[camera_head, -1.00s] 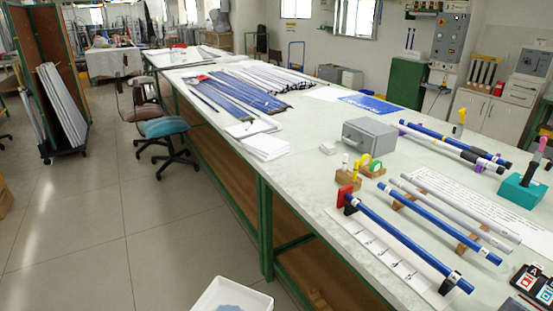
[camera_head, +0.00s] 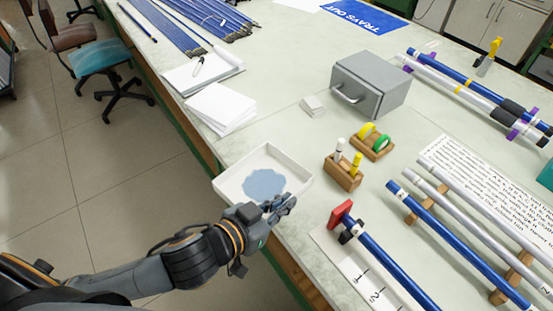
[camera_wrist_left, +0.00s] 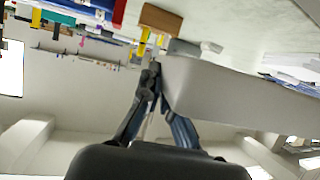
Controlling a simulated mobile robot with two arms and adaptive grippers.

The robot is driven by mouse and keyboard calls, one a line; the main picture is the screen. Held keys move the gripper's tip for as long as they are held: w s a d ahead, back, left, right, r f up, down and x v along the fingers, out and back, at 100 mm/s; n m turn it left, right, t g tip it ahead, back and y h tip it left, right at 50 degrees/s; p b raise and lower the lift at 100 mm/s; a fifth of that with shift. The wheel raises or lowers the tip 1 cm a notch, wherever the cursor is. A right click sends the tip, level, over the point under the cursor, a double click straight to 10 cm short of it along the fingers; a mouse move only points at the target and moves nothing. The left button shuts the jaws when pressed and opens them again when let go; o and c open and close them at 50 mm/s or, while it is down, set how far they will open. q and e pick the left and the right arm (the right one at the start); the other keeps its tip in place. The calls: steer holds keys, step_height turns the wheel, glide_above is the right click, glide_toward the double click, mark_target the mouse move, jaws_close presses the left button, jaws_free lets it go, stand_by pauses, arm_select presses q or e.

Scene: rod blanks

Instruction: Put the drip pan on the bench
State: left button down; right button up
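The drip pan (camera_head: 292,165) is a shallow white tray with a blue patch inside. In the head view it lies across the line of the bench's front edge, partly over the top; I cannot tell whether it touches the bench (camera_head: 285,117). My left gripper (camera_head: 283,205) is at the pan's near right corner, its fingers closed on the wall. In the left wrist view the fingers (camera_wrist_left: 155,78) meet at the pan's corner, and the pan's grey-looking wall (camera_wrist_left: 225,98) runs off to the right. My right gripper is not in view.
A grey metal box (camera_head: 370,85), a wooden holder with markers (camera_head: 343,175) and tape rolls (camera_head: 370,140) stand beyond the pan. White paper stacks (camera_head: 220,107) lie to its left. Blue rods on supports (camera_head: 450,240) lie to the right. Bare bench shows between pan and box.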

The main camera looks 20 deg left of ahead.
mark_target(296, 173)
arm_select(q)
steer(key=w+p, duration=0.1)
steer(key=w, duration=0.1)
steer(key=w+f+m+h, duration=0.1)
steer(key=w, duration=0.2)
steer(key=w+a+m+g+h+p, duration=0.1)
steer(key=w, duration=0.2)
steer(key=shift+w+f+p, duration=0.25)
steer(key=shift+f+p, duration=0.05)
steer(key=shift+f, duration=0.1)
steer(key=w+f, duration=0.2)
steer(key=f, duration=0.1)
steer(key=w+f, duration=0.1)
steer(key=f, duration=0.1)
steer(key=shift+w+a+f, duration=0.1)
steer(key=shift+w+a, duration=0.3)
steer(key=shift+w+f, duration=0.15)
steer(key=shift+f, duration=0.05)
steer(key=f, duration=0.3)
steer(key=shift+w, duration=0.2)
steer(key=shift+f, duration=0.3)
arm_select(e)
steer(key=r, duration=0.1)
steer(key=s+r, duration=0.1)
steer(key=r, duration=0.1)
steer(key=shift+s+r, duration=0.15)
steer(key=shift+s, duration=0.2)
